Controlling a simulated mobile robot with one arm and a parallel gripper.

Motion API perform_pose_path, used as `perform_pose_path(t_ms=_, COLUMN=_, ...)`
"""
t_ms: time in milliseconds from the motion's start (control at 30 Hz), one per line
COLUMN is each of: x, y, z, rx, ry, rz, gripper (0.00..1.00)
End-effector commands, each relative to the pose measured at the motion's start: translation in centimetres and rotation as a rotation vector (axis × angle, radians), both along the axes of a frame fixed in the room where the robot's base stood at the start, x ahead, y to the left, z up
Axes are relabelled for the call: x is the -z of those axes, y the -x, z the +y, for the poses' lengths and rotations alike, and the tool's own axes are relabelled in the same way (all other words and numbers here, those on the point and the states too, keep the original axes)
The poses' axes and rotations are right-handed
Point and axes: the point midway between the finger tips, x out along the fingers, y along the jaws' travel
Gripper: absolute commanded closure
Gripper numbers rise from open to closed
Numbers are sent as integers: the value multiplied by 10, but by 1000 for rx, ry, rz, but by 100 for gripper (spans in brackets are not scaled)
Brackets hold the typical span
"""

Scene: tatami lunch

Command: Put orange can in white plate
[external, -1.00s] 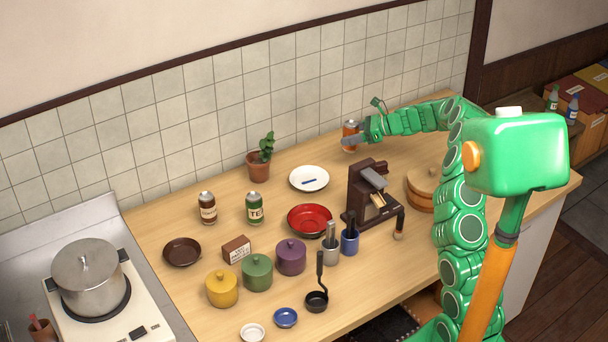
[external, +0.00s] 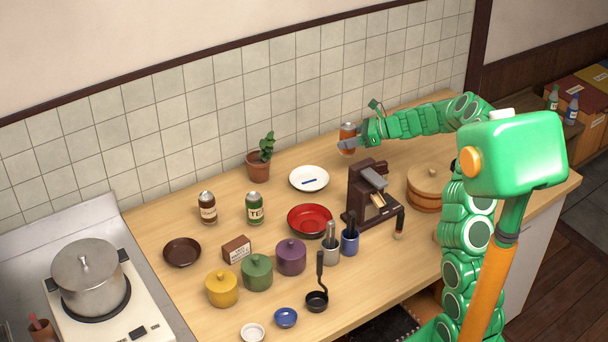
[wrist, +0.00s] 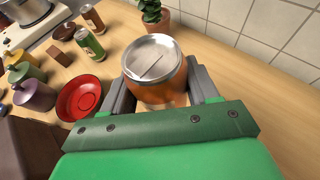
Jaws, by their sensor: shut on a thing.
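The orange can (external: 347,133) is upright near the tiled wall at the back of the counter, to the right of the white plate. My gripper (external: 348,144) is shut on the can, with a finger on each side of it. In the wrist view the can (wrist: 157,72) shows its silver lid between the two fingers of my gripper (wrist: 165,92). The plate is not visible in the wrist view, where the can fills the middle.
A potted plant (external: 258,168) stands left of the plate. A red bowl (external: 297,222) lies in front of it, and a dark brown machine (external: 358,190) stands to the front right. Counter between the can and the plate is clear.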

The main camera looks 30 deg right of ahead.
Motion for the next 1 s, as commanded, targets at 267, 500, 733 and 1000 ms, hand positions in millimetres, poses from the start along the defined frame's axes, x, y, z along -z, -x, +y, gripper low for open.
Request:
perform_pose_path(t_ms=267, x=6, y=-41, z=57, rx=17, ry=0, rz=-2, gripper=74)
perform_pose_path(t_ms=500, x=11, y=-62, z=89, rx=35, ry=1, rz=0, gripper=74)
perform_pose_path(t_ms=733, x=21, y=-68, z=99, rx=39, ry=-2, rz=4, gripper=74)
perform_pose_path(t_ms=1000, x=64, y=-68, z=99, rx=39, ry=-2, rz=6, gripper=74)
